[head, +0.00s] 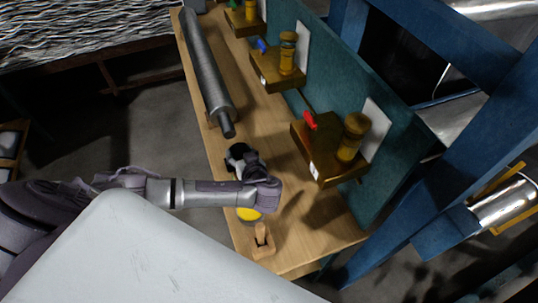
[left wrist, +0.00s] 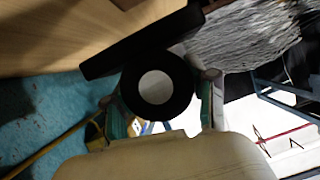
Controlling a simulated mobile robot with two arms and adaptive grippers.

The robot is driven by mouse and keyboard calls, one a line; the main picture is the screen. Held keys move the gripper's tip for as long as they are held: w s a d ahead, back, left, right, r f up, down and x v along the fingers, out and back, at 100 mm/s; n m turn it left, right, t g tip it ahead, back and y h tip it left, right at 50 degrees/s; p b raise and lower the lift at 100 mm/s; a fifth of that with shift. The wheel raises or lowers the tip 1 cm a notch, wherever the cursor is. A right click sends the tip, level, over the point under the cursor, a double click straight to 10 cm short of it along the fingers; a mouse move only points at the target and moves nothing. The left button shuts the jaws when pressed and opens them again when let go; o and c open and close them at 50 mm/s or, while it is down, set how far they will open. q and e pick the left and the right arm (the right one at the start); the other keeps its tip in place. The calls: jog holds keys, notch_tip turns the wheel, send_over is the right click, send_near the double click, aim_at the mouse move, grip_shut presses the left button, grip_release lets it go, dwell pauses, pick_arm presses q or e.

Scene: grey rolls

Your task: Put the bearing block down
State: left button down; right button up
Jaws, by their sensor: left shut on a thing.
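The bearing block (left wrist: 176,103) is black, with a thick round ring on a long flat base, and a pale disc shows through the ring's hole. In the left wrist view my left gripper (left wrist: 164,92) is shut on it, one finger on each side of the ring. The base is tilted in that view. In the head view my left gripper (head: 255,180) is over the near part of the wooden bench (head: 298,238), and the black block (head: 238,153) shows partly just beyond my wrist. I cannot tell whether the block touches the bench. My right gripper is not in view.
A long grey roller (head: 205,62) lies along the bench's left side. Brown blocks with brass cylinders (head: 352,140) stand against the teal panel (head: 372,90) at right. A small wooden peg block (head: 262,243) and a yellow round thing (head: 249,214) are close to my wrist.

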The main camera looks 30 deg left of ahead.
pick_arm(q)
jog(key=w+d, duration=0.1)
jog(key=w, duration=0.1)
jog(key=w+d+f+p, duration=0.1)
jog(key=w+d, duration=0.1)
jog(key=w+d+f, duration=0.1)
jog(key=w+d, duration=0.1)
jog(key=shift+w+d+f+p, duration=0.15)
jog(key=shift+d+f+p, duration=0.1)
jog(key=shift+p, duration=0.15)
jog(key=shift+a+f, duration=0.1)
jog(key=shift+f, duration=0.85)
jog(key=shift+w+f, duration=0.1)
jog(key=shift+f, duration=0.85)
jog(key=shift+w+d+f, duration=0.2)
jog(key=shift+d+f, duration=0.1)
jog(key=shift+f, duration=0.05)
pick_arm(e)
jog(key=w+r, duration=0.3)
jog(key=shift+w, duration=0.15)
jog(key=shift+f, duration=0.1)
